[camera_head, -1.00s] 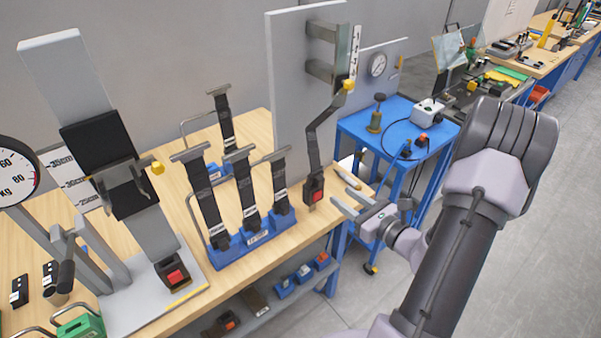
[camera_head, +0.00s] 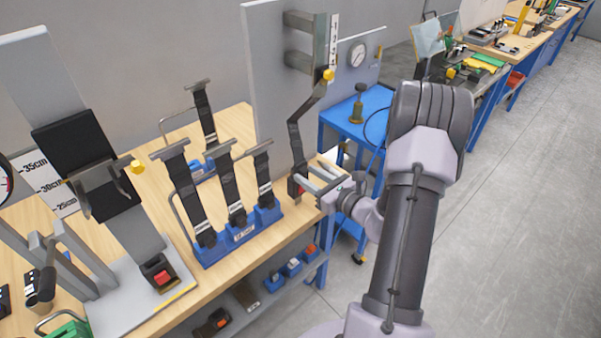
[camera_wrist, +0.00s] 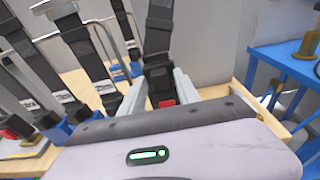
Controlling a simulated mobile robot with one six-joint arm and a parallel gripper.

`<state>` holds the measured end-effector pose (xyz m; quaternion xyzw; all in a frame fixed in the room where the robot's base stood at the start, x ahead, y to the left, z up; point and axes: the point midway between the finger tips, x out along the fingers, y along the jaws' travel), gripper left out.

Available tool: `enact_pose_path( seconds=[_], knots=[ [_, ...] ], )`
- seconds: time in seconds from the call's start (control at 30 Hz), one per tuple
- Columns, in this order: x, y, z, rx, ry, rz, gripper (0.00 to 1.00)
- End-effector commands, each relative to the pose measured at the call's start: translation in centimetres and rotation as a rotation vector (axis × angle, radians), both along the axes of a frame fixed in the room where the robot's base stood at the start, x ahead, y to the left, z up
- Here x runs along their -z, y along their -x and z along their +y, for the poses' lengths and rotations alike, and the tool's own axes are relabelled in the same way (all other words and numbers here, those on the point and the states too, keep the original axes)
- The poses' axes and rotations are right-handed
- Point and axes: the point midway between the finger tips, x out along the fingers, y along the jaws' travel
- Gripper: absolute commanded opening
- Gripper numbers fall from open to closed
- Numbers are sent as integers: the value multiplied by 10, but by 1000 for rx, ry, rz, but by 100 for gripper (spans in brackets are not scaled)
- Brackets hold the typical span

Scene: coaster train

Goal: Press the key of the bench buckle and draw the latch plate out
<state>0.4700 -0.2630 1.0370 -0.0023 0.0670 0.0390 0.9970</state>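A dark buckle with a red key (camera_head: 294,187) hangs on a black strap (camera_head: 296,140) from an arm on the grey panel, at the bench's right end. My gripper (camera_head: 307,181) is at this buckle, its fingers open. In the wrist view the buckle (camera_wrist: 158,79) lies between my two fingers (camera_wrist: 160,92), with its red key (camera_wrist: 167,103) facing me. Whether a finger touches it I cannot tell. A second buckle with a red key (camera_head: 161,277) stands on the grey base plate at left. The latch plate in the hanging buckle is not clearly visible.
A blue rack (camera_head: 238,235) with several strapped buckles stands just left of my gripper. The grey panel (camera_head: 266,70) rises behind it. A blue trolley (camera_head: 342,122) stands to the right. Open floor (camera_head: 520,200) lies on the far right.

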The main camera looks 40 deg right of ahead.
Motion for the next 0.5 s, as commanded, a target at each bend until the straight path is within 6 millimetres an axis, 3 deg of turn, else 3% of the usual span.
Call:
enact_pose_path(
  seconds=[0.13,0.3,0.5],
  knots=[
    [0,0,0,0,0,0,34],
    [0,0,0,0,0,0,1],
    [0,0,0,0,0,0,0]
  ],
)
